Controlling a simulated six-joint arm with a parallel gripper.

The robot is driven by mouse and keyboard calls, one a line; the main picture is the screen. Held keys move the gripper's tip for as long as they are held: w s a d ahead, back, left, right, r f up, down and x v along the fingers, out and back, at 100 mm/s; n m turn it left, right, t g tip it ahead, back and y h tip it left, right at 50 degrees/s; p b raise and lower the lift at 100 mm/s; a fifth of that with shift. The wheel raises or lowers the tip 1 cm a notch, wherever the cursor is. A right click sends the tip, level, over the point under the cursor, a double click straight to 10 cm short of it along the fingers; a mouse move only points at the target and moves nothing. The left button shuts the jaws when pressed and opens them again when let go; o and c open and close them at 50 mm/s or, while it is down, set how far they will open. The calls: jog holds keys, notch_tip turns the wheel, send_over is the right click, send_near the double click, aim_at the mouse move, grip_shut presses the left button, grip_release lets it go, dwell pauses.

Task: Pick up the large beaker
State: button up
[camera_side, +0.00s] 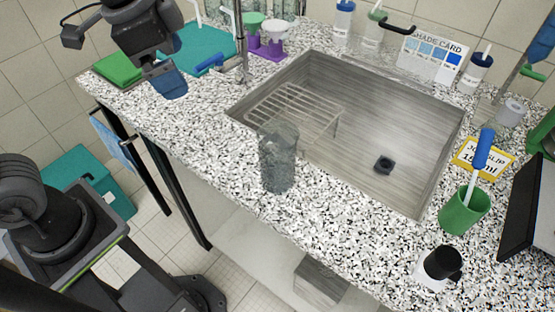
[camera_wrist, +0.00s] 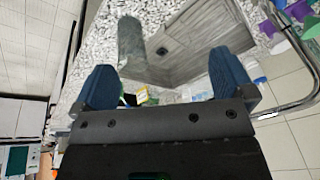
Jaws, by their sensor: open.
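The large beaker (camera_side: 277,160) is a tall clear grey glass cylinder. It stands upright on the speckled counter at the front edge of the sink, in the middle of the side view. In the wrist view the beaker (camera_wrist: 131,42) shows beyond the fingers, left of the sink. My gripper (camera_side: 168,82) is above the left part of the counter in the side view, well apart from the beaker. Its blue-padded fingers (camera_wrist: 158,80) are spread wide in the wrist view with nothing between them.
The sink (camera_side: 400,165) with a wire rack (camera_side: 295,108) lies behind the beaker. A green cup (camera_side: 464,212) with a blue-handled brush and a black-topped container (camera_side: 440,265) stand to the right. A teal mat (camera_side: 205,48) and green cloth (camera_side: 118,68) lie left. Counter left of the beaker is clear.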

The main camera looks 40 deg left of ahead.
jog(key=w+d+m+g, duration=0.2)
jog(key=w+d+m, duration=0.2)
jog(key=d+m, duration=0.15)
jog(key=m+g, duration=0.1)
jog(key=m, duration=0.4)
send_over(278, 160)
jog(key=w+a, duration=0.2)
jog(key=w, duration=0.1)
notch_tip(278, 160, down, 2)
jog(key=f, duration=0.1)
jog(key=shift+y, duration=0.4)
jog(key=f, duration=1.3)
jog(key=shift+s, duration=0.2)
jog(key=shift+c, duration=0.2)
jog(key=c, duration=1)
jog(key=shift+c, duration=0.2)
